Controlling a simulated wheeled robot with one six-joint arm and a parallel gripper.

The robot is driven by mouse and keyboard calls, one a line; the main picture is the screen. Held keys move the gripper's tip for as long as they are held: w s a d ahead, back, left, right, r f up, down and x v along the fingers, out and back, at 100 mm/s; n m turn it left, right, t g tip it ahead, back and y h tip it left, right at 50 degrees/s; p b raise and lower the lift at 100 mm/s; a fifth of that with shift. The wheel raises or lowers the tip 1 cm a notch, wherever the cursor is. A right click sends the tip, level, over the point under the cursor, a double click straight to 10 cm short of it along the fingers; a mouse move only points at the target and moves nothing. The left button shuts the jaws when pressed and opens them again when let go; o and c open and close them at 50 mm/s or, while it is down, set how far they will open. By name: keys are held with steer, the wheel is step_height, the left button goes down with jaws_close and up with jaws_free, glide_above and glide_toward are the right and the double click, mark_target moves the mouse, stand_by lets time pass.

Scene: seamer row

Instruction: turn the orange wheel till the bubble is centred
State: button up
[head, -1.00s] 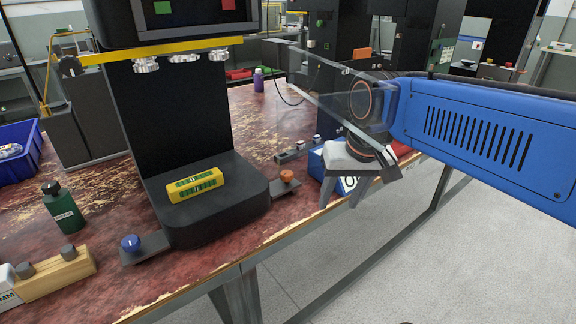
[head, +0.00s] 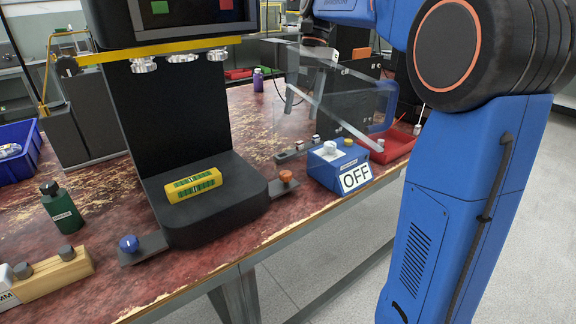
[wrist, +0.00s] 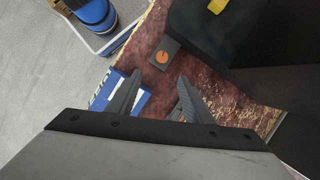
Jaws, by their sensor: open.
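The orange wheel (head: 286,176) sits on a grey tab at the right front corner of a black machine base (head: 215,215). It also shows in the wrist view (wrist: 162,57), just beyond and between my fingertips. A yellow level (head: 193,185) with green vials lies on the base; its bubbles are too small to make out. A blue wheel (head: 129,244) sits on the tab at the left front corner. My gripper (wrist: 159,76) is open and empty, apart from the orange wheel.
A blue box with an OFF sign (head: 340,168) stands right of the orange wheel, partly behind my finger in the wrist view. Clear panels (head: 345,100) and a red tray (head: 388,146) are behind it. A green bottle (head: 62,207) and wooden block (head: 55,276) stand at left.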

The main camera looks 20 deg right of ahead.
mark_target(286, 178)
steer(key=x, duration=1.6)
steer(key=shift+w+a+f, duration=0.15)
steer(key=shift+a+f, duration=0.05)
steer(key=shift+f, duration=0.2)
steer(key=shift+c, duration=0.3)
steer(key=c, duration=1)
